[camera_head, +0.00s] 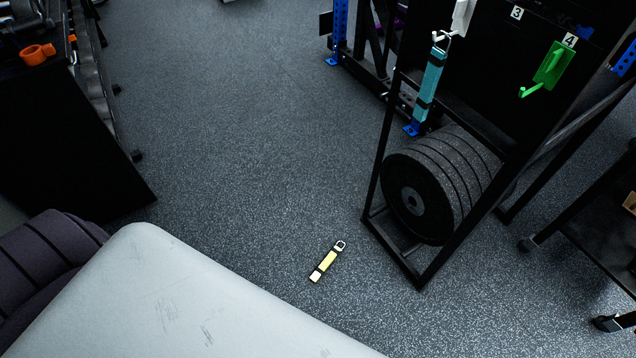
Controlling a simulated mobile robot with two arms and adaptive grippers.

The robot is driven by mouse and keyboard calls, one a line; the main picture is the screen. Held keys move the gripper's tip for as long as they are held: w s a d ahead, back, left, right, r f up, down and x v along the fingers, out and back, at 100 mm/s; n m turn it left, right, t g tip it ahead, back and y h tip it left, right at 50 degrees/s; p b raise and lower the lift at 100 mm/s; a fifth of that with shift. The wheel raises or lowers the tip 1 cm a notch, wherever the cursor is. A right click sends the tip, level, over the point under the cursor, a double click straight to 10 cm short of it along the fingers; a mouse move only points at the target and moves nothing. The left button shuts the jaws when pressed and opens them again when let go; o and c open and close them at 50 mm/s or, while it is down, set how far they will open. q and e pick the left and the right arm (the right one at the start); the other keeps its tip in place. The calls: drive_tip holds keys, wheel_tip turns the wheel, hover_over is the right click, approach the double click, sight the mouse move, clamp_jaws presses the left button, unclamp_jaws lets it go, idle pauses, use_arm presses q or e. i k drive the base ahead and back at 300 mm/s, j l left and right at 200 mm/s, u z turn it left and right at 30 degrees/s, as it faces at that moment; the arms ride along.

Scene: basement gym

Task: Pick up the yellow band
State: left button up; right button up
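The yellow band (327,262) lies flat on the speckled dark floor, near the lower middle of the head view. It is a short strip with a yellow middle, a pale lower end, dark sections and a metal ring at its upper right end. Nothing covers it. Neither of my grippers shows in this view.
A black rack with weight plates (432,188) stands right of the band. A teal strap (430,82) and a green holder (552,68) hang on it. A pale grey surface (165,300) fills the lower left. The floor (235,120) beyond the band is clear.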

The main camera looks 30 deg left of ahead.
sight(335, 252)
drive_tip(key=k+l+u, duration=0.1)
drive_tip(key=l+u, duration=0.35)
drive_tip(key=u, duration=0.2)
drive_tip(key=k+l+u, duration=0.15)
drive_tip(key=u, duration=0.2)
